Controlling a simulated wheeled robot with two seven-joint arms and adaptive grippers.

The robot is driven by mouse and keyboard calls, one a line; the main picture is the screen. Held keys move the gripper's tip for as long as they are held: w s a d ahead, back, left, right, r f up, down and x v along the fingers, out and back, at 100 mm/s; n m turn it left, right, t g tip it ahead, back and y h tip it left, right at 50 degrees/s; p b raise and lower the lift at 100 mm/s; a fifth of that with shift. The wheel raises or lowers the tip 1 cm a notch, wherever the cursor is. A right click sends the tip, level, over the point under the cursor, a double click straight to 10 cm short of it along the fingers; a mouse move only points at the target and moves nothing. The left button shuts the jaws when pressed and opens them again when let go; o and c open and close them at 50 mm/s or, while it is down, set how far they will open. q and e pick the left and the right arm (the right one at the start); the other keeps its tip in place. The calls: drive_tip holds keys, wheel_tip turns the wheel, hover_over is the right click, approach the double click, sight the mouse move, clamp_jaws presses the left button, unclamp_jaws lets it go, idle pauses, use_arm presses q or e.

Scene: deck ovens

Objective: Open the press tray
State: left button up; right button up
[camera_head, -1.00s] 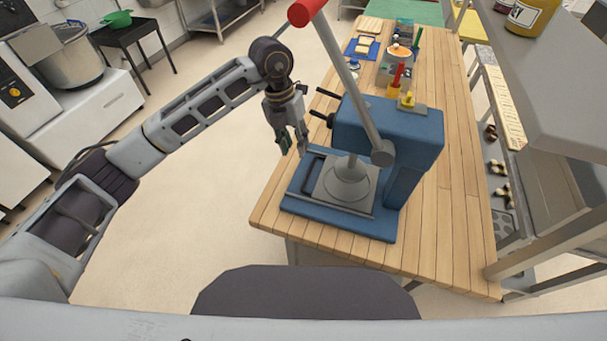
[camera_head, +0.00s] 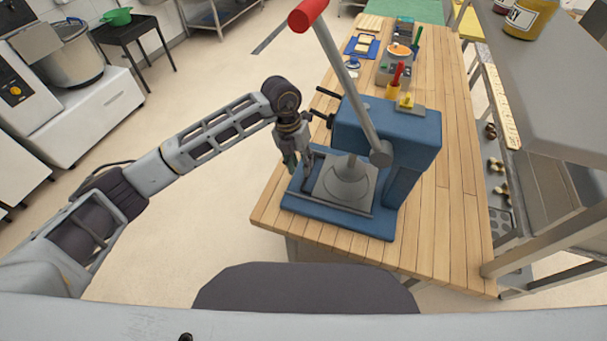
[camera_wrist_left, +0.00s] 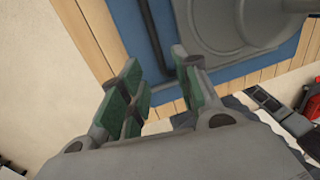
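The blue press (camera_head: 388,130) stands on the near end of the wooden table, its lever with the red knob (camera_head: 307,13) raised. Its grey tray (camera_head: 326,186) lies on the blue base under the round grey press plate (camera_head: 347,182). My left gripper (camera_head: 298,170) points down at the tray's left edge, partly hiding the dark handle bar there. My right gripper is not in view.
The wooden table (camera_head: 454,200) has clear boards right of the press. Red and yellow tools (camera_head: 395,85) and a blue tray (camera_head: 362,46) stand behind it. A metal shelf (camera_head: 545,190) lines the right side. Open floor lies to the left.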

sight(305, 180)
use_arm(q)
drive_tip(key=shift+s+d+f+p, duration=0.1)
drive_tip(key=shift+d+f+p, duration=0.1)
drive_tip(key=shift+f, duration=0.75)
drive_tip(key=shift+s+d+f+p, duration=0.1)
drive_tip(key=shift+d+f, duration=0.05)
drive_tip(key=shift+f, duration=0.8)
drive_tip(key=shift+d+f+p, duration=0.1)
drive_tip(key=shift+d+f, duration=0.1)
drive_tip(key=shift+f, duration=0.75)
drive_tip(key=shift+c, duration=0.4)
clamp_jaws()
